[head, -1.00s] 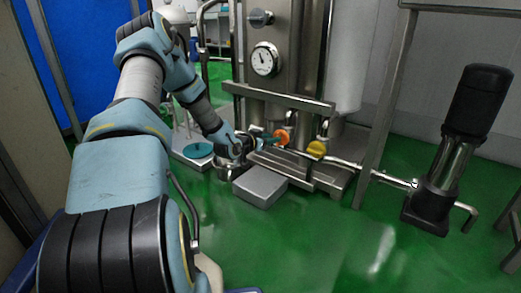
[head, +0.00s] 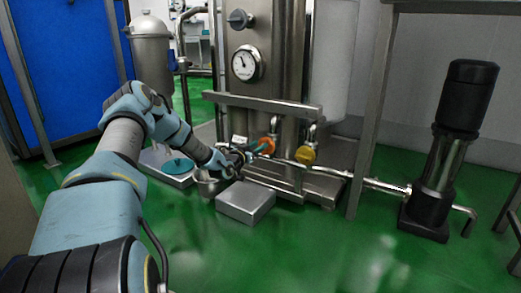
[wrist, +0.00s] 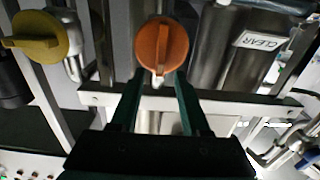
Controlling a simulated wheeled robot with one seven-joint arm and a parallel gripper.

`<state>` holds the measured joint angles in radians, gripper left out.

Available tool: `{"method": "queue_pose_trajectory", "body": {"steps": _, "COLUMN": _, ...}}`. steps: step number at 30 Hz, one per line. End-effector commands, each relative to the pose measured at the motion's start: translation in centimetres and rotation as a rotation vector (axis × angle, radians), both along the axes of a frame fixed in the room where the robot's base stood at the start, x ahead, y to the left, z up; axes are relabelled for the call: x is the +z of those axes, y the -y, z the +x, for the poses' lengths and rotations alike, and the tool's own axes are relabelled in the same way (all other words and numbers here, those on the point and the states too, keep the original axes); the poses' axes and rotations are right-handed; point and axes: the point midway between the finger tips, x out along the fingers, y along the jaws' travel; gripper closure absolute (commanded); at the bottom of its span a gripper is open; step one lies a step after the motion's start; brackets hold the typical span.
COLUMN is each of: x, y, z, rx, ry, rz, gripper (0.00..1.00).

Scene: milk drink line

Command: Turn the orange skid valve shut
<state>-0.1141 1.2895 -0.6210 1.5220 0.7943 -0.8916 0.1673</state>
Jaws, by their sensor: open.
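The orange valve handle (head: 264,147) sits on the skid's front pipework, below the gauge and left of the yellow valve handle (head: 305,156). In the wrist view the orange handle (wrist: 161,46) shows a round face with a raised grip bar running roughly up and down. My gripper (wrist: 158,84) is open, its two dark green fingers pointing at the handle. The fingertips lie near the lower edge of the handle, one to each side; I cannot tell whether they touch it. In the head view my gripper (head: 252,150) is close beside the orange handle, coming from the left.
A horizontal metal rail (wrist: 235,103) crosses behind the fingers. The yellow handle (wrist: 38,38) is at the upper left of the wrist view. A grey metal box (head: 245,202) stands on the floor below my gripper. A black pump (head: 455,145) stands at right. The green floor in front is open.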

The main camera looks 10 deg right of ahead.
Motion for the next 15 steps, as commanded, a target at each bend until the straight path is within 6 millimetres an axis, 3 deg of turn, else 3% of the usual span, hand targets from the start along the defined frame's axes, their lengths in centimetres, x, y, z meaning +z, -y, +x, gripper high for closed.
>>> {"method": "queue_pose_trajectory", "body": {"steps": 6, "x": -0.1, "y": 1.3, "z": 1.3, "rx": 0.0, "ry": 0.0, "rz": 0.0, "gripper": 0.54}}
{"method": "queue_pose_trajectory", "body": {"steps": 15, "x": 0.0, "y": 1.5, "z": 1.4, "rx": 0.001, "ry": -0.001, "rz": 0.001, "gripper": 0.54}}
